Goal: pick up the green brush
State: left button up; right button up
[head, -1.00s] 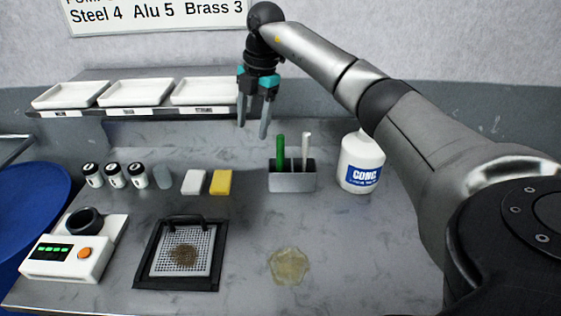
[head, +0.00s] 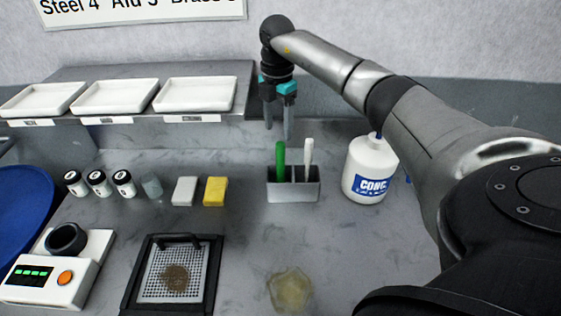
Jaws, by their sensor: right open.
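The green brush (head: 280,159) stands upright in the left part of a grey metal holder (head: 292,192). Only its green handle shows; its lower end is hidden in the holder. A white-handled tool (head: 308,152) stands in the right part of the same holder. My right gripper (head: 278,134) points down with its fingers apart and empty. In the picture its fingertips lie just above the top of the green handle; whether they are directly over it or behind it I cannot tell. My left gripper is not in view.
A white CONC. bottle (head: 369,170) stands right of the holder, near my right arm. A yellow block (head: 215,191) and a white block (head: 184,191) lie to its left. A sieve tray (head: 213,285) and a yellowish puddle (head: 289,291) are in front. White trays (head: 195,94) sit on the shelf.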

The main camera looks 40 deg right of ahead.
aim_at(281, 143)
jog(key=shift+f, duration=1)
jog(key=f, duration=0.3)
jog(key=shift+s+d+f+p, duration=0.1)
jog(key=shift+s+f+p, duration=0.1)
jog(key=shift+s+p, duration=0.15)
jog(key=shift+f, duration=0.65)
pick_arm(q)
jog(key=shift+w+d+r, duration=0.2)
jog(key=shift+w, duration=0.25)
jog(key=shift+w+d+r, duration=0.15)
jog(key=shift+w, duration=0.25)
pick_arm(e)
jog(key=shift+c, duration=0.3)
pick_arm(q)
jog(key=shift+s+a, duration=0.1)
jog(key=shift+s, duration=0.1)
pick_arm(e)
grip_shut()
